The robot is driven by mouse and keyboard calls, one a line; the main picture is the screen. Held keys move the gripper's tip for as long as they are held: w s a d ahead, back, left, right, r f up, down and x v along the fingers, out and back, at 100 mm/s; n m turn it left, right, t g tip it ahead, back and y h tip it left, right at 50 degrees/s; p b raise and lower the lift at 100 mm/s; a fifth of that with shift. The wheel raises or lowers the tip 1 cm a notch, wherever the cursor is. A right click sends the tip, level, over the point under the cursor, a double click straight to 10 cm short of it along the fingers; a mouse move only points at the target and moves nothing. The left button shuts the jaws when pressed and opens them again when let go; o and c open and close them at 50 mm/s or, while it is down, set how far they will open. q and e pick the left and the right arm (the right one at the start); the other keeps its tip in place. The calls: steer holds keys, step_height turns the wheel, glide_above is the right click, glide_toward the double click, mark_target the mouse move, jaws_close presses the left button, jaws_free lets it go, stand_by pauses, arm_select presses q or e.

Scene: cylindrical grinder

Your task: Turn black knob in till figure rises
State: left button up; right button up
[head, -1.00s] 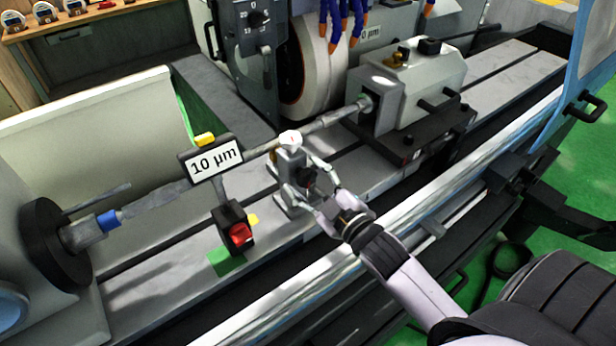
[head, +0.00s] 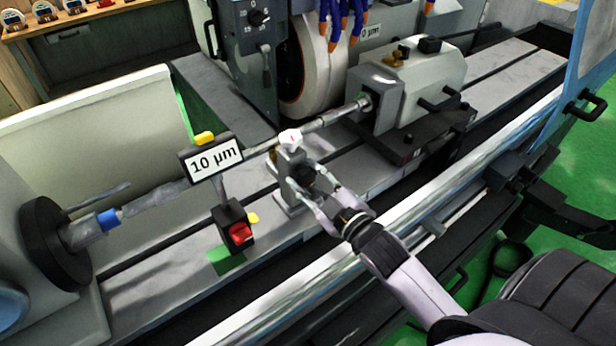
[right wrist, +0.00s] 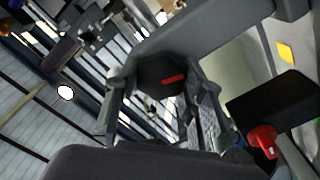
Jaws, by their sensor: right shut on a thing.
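The black knob (head: 304,176) sits on the front of a small grey stand on the machine bed. In the right wrist view the knob (right wrist: 160,76) is dark and faceted, with a red mark on its face. My right gripper (head: 316,186) is shut on the knob, with its fingers around the sides. Those fingers partly hide the knob. The display (head: 214,160) left of the stand reads "10 µm". My left gripper is not in view.
A long grey shaft (head: 160,203) runs behind the stand, close to it. A post with a red part (head: 240,233) stands to the left. The grinding wheel (head: 313,68) and a grey housing (head: 420,75) are behind. A shiny rail (head: 410,236) runs in front.

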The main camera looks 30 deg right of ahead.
steer(key=m+p, duration=0.2)
steer(key=m, duration=0.1)
steer(key=shift+r+m+p, duration=0.1)
steer(key=shift+m+p, duration=0.25)
steer(key=shift+m, duration=0.05)
steer(key=shift+d+m+p, duration=0.1)
steer(key=shift+m+p, duration=0.65)
steer(key=shift+m, duration=0.65)
steer(key=o, duration=1.2)
steer(key=s, duration=0.4)
steer(key=s+d, duration=0.1)
steer(key=s, duration=0.7)
steer(key=shift+d, duration=0.3)
